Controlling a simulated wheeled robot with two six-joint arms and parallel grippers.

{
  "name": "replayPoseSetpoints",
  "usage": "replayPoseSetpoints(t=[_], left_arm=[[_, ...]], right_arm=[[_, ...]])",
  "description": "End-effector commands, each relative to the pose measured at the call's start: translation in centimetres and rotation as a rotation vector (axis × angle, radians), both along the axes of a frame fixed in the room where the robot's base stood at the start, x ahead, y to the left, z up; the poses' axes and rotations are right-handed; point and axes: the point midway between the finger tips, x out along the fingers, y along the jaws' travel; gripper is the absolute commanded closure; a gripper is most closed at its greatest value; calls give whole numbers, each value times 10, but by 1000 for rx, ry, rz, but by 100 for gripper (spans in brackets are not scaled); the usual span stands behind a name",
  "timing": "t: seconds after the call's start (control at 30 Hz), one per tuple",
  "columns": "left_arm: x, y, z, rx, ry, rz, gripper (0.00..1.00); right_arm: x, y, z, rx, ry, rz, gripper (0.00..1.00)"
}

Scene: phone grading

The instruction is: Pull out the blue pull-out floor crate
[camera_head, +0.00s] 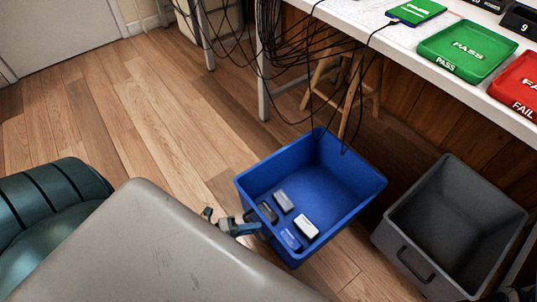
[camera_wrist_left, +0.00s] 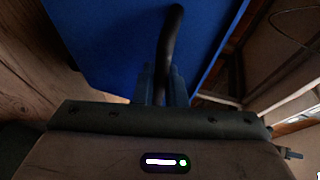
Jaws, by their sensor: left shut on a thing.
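The blue crate (camera_head: 343,203) stands on the wood floor, out in front of the table's edge, with several small grey, white and blue phone-like items (camera_head: 290,238) in it. My left gripper (camera_head: 240,228) is at the crate's near-left wall. In the left wrist view, the fingers (camera_wrist_left: 163,85) are shut on the crate's dark bar handle (camera_wrist_left: 170,45), with the blue crate wall (camera_wrist_left: 110,40) behind it. My right gripper does not show clearly in these views.
A grey crate (camera_head: 410,250) with a handle stands just right of the blue one. Black cables (camera_head: 300,50) hang from the table (camera_head: 400,40) near the blue crate's back. A wooden stool (camera_head: 350,80) stands behind. Floor (camera_head: 150,110) to the left is clear.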

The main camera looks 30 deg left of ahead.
Motion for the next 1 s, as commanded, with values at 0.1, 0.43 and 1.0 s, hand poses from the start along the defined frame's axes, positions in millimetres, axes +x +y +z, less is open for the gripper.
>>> replayPoseSetpoints(t=[0.1, 0.43, 1.0], left_arm=[[-20, 8, 0, 2, 4, 0, 100], [-44, 17, 0, 1, 1, 1, 100], [-45, 17, 0, 0, 0, 1, 68]], right_arm=[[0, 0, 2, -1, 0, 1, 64], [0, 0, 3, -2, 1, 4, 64], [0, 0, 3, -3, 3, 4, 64]])
